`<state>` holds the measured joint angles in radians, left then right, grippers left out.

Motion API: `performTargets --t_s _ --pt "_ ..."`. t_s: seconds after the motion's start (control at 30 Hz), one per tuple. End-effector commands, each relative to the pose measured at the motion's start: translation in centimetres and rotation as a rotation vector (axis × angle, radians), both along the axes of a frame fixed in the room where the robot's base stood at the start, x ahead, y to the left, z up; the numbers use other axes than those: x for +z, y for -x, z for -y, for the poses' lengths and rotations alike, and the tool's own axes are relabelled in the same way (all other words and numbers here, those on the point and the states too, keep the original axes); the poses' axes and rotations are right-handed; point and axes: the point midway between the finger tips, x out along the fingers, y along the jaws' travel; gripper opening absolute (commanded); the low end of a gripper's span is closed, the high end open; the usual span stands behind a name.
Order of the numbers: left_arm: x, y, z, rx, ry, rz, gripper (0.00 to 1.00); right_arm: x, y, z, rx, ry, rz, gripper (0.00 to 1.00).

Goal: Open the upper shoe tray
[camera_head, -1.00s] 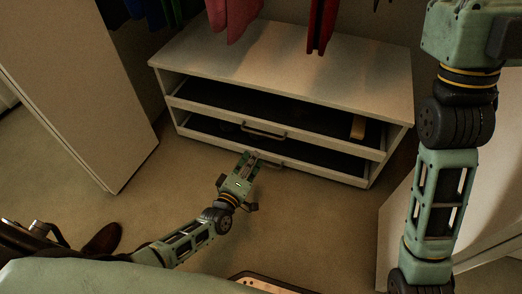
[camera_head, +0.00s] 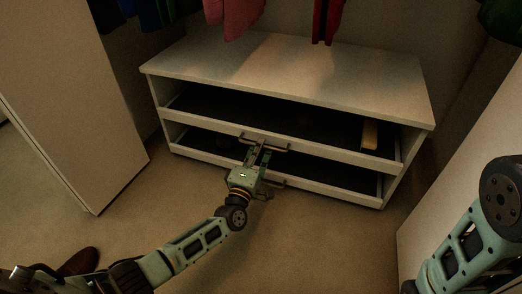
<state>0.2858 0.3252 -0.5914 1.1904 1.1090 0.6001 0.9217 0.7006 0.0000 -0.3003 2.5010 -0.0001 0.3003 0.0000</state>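The upper shoe tray (camera_head: 327,152) is a white-fronted pull-out under the top of a low white cabinet. Its front sits about level with the cabinet's side panels. Its grey bar handle (camera_head: 282,149) is in the middle of the front. My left gripper (camera_head: 258,150) is at this handle, its two fingers apart with a dark gap between them. I cannot tell whether they touch the bar. The lower shoe tray (camera_head: 335,191) is below, its handle (camera_head: 277,184) partly hidden by my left gripper. My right arm shows at the lower right, its gripper out of view.
A light tan object (camera_head: 370,134) lies in the upper tray at the right. White panels stand at left (camera_head: 75,110) and right (camera_head: 470,165). Clothes (camera_head: 236,18) hang above the cabinet. A brown shoe (camera_head: 80,262) is on the floor at the lower left. The floor before the cabinet is clear.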

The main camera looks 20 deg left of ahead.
Motion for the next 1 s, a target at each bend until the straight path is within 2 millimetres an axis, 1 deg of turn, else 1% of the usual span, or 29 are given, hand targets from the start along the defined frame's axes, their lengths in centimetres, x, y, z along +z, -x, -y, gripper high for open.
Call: performTargets --t_s 0.03,0.13,0.4,0.47,0.6,1.0 --pt "-0.07 -0.56 0.03 0.000 0.001 0.001 0.16 -0.51 -0.02 -0.01 0.000 0.000 -0.001 0.40" --pt "0.12 -1.10 0.03 0.000 -0.001 0.000 0.16 -0.68 -0.02 -0.01 0.000 0.000 -0.001 0.40" --pt "0.27 -1.27 0.04 0.000 -0.001 -0.001 0.16 -0.62 -0.01 -0.01 0.000 0.000 0.000 0.40" --pt "0.26 -1.26 0.04 0.000 -0.001 -0.001 0.12 -0.62 -0.01 -0.01 0.000 0.000 0.000 0.40" --pt "0.25 -1.24 0.05 0.000 -0.001 -0.001 0.00 -0.63 -0.01 -0.02 0.000 0.001 0.000 0.40" --pt "0.20 -1.22 0.06 -0.001 -0.001 -0.002 0.00 -0.63 -0.02 -0.02 -0.001 0.001 -0.001 0.40"
